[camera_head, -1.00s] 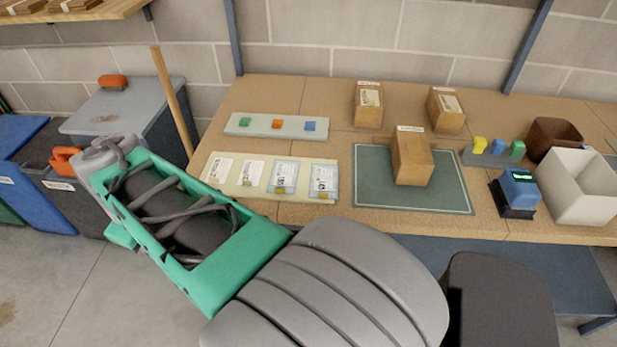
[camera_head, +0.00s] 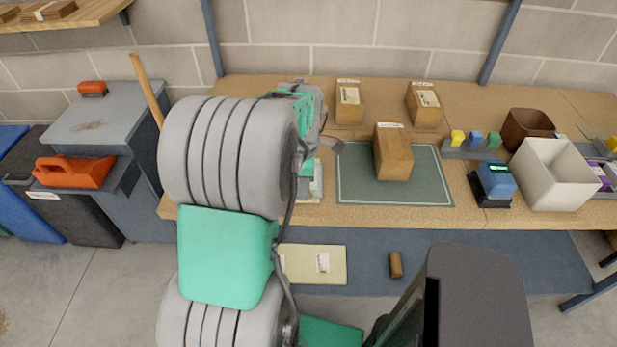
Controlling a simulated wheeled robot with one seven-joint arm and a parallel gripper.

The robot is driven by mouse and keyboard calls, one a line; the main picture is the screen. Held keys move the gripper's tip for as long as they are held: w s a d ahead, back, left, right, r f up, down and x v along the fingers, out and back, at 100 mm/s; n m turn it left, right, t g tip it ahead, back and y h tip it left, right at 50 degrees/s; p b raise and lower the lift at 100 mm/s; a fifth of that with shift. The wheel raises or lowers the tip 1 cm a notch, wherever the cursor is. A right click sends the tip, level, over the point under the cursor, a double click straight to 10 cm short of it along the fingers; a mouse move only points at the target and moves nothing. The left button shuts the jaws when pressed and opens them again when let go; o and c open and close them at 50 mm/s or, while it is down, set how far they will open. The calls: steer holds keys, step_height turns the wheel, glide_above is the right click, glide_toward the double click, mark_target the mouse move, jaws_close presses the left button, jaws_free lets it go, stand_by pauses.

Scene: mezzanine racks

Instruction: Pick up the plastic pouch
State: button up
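My arm covers most of the pale mat (camera_head: 308,200) at the left of the bench, so only a strip of its right edge shows. The clear bluish pouches that lay on this mat a second ago are hidden behind my arm, or too little shows to tell. My gripper (camera_head: 333,146) is over the bench above the right end of the mat, left of the green work mat. Its fingers are small and partly covered by my wrist. I cannot see whether it is open or holds anything.
A cardboard box (camera_head: 392,152) stands on the green mat (camera_head: 428,188), close to my gripper's right. Two more boxes (camera_head: 348,103) (camera_head: 424,104) stand behind. A blue device (camera_head: 494,181) and a white bin (camera_head: 556,175) are at the right.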

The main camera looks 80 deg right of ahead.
steer(key=shift+f, duration=0.7)
jaws_close()
steer(key=shift+r, duration=0.15)
